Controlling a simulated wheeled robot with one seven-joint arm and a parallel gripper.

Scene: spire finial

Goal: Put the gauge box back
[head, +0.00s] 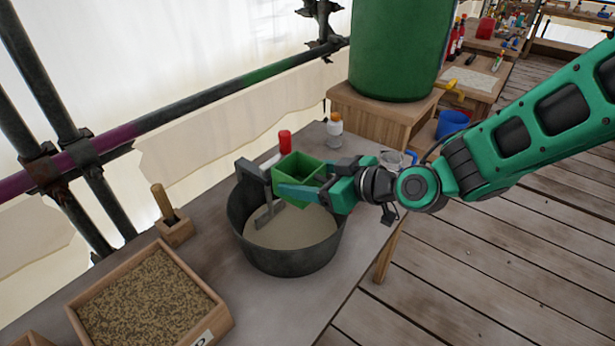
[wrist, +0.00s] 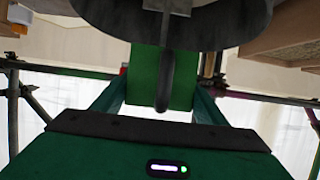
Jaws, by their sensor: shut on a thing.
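The gauge box is a small open-topped green box (head: 299,167), seen in the head view over the back part of a dark round tub (head: 290,262). My gripper (head: 312,181) is shut on it, with one finger on each side.
A wooden tray of brown grains (head: 148,300) lies at the front left, near a wooden block with a handle (head: 172,226). A red-topped item (head: 285,142) and an orange-topped bottle (head: 334,126) stand behind the tub. A large green barrel (head: 398,50) sits on a wooden stand.

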